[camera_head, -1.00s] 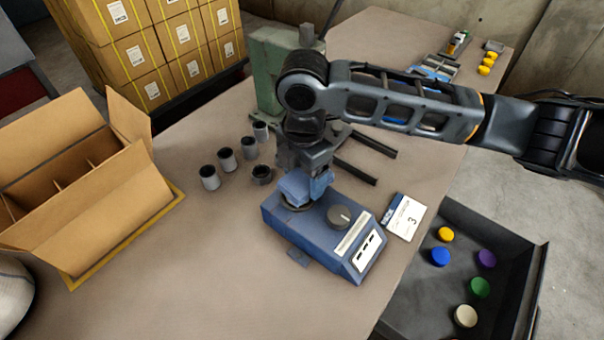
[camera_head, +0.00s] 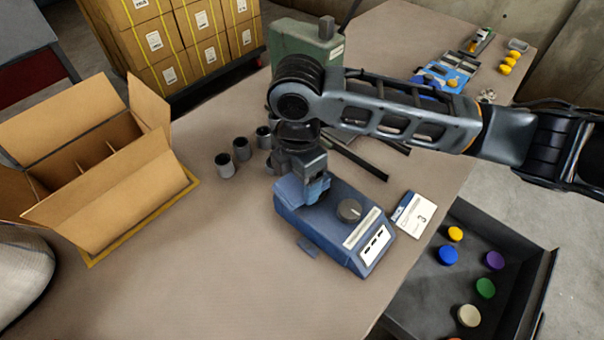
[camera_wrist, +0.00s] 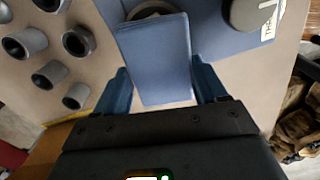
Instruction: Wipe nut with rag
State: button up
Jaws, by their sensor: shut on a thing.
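A flat blue rag (camera_wrist: 158,60) is between the fingers of my gripper (camera_wrist: 161,72) in the wrist view, and the gripper is shut on it. The rag's far end lies over part of a metal ring (camera_wrist: 150,9), which seems to be the nut, on a blue device (camera_wrist: 205,20). I cannot tell whether the rag touches it. In the head view my gripper (camera_head: 313,191) points down at the left end of the blue device (camera_head: 330,222), beside its dark dial (camera_head: 349,210). The ring is hidden there.
Several grey hollow cylinders (camera_head: 242,149) stand on the table left of my gripper. An open cardboard box (camera_head: 100,190) is at the left. A card (camera_head: 415,214) lies right of the device. A dark tray (camera_head: 425,305) with coloured caps is lower right. The front table area is clear.

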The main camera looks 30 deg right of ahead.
jog(key=shift+w+d, duration=0.15)
jog(key=shift+d, duration=0.95)
jog(key=shift+w+d, duration=0.1)
jog(key=shift+d, duration=1)
jog(key=shift+a, duration=0.15)
jog(key=shift+s+a+p, duration=0.15)
jog(key=shift+a+p, duration=0.05)
jog(key=shift+a, duration=0.85)
jog(key=shift+s+a+p, duration=0.1)
jog(key=shift+a+p, duration=0.1)
jog(key=shift+a, duration=0.8)
jog(key=shift+d, duration=0.1)
jog(key=shift+w+d, duration=0.15)
jog(key=shift+d, duration=0.9)
jog(key=shift+w+d, duration=0.1)
jog(key=shift+d, duration=0.95)
